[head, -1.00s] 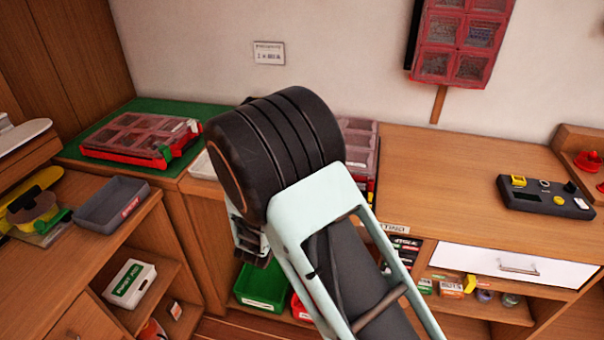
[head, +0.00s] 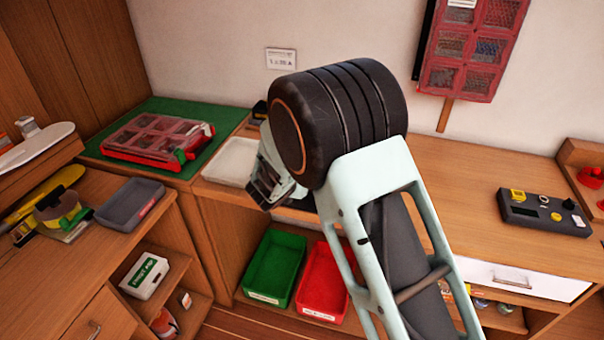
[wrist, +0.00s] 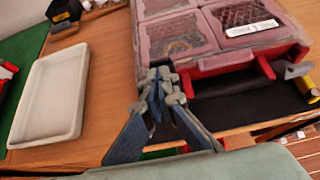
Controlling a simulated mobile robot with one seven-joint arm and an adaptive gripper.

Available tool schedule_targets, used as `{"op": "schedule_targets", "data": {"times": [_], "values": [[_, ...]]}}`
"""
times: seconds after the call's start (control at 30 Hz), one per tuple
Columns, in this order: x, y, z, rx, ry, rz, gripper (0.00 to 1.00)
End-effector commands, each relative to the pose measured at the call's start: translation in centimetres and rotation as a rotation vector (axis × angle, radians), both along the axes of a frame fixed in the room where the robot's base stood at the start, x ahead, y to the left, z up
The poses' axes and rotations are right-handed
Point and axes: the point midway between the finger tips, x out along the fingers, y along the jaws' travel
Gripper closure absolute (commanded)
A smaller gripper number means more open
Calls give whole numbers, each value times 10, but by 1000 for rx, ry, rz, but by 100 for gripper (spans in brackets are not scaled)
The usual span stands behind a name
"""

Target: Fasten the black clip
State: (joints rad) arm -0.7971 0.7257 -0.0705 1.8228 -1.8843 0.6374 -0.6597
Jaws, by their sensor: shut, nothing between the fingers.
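My gripper (wrist: 162,82) is shut and empty in the wrist view, with its fingertips near the front left corner of a red case with a clear compartment lid (wrist: 205,32). I cannot tell if they touch it. No black clip can be made out for sure; the case's front left corner is partly hidden by the fingers. In the head view my gripper (head: 268,188) hangs beside the white tray, and my arm hides this case. A second red case (head: 155,138) lies on a green mat at left.
A white tray (wrist: 50,95) lies left of my gripper. A black mat (wrist: 240,108) is in front of the case. Green (head: 272,268) and red (head: 325,280) bins sit below the counter. A dark control box (head: 543,212) stands at right; the counter before it is clear.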

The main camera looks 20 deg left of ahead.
Motion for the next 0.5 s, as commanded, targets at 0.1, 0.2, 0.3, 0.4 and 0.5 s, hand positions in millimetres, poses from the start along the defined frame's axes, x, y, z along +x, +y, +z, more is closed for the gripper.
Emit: {"op": "schedule_targets", "data": {"times": [0.1,0.2,0.3,0.4,0.5], "values": [[0,0,2,-1,-1,-1,100],[0,0,5,0,-2,-1,100],[0,-1,10,0,-2,-1,100],[0,-1,15,1,-2,-2,100],[0,-1,17,1,-2,-2,100]]}}
